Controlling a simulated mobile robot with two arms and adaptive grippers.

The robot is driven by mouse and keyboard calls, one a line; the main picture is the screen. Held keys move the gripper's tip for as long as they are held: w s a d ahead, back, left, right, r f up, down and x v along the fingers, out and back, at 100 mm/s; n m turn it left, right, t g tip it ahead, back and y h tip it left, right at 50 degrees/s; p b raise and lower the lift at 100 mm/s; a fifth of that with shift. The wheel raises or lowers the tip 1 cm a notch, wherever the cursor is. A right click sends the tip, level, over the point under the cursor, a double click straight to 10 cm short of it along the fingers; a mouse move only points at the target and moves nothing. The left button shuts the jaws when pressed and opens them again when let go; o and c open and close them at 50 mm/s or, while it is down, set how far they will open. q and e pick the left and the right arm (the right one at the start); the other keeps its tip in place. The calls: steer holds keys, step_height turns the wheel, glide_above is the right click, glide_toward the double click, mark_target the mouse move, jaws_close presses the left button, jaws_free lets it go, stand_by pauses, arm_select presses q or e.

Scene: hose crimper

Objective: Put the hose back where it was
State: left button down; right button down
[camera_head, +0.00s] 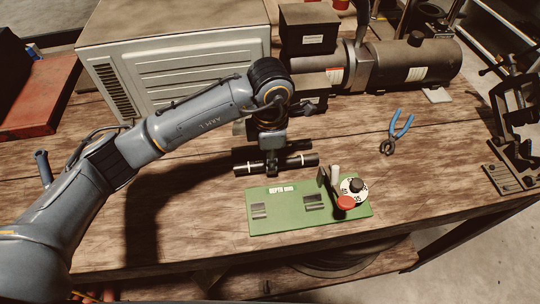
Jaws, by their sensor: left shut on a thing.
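The hose (300,160) is a short black tube with light bands, lying crosswise in the picture just behind the green depth gauge plate (283,221). My left gripper (271,166) comes down from above and is shut on the hose near its middle. The gripper and wrist hide part of the hose. I cannot tell whether the hose touches the table or hangs just above it. The plate carries two small grey rests, a dark upright stop, a red knob (346,202) and a white numbered dial (354,190). My right gripper is out of view.
The wooden table (410,180) has free room right of the plate. Blue-handled pliers (397,130) lie there. A grey ribbed metal case (165,70) and a dark motor unit (410,65) stand behind. A black clamp-like device (515,140) sits at the right edge.

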arm_select(q)
steer(key=shift+f, duration=0.45)
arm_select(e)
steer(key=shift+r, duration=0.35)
arm_select(q)
steer(key=shift+f, duration=0.1)
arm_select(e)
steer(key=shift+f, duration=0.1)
arm_select(q)
steer(key=shift+f+b, duration=0.15)
steer(key=shift+b, duration=0.15)
steer(key=c, duration=1.2)
jaws_free()
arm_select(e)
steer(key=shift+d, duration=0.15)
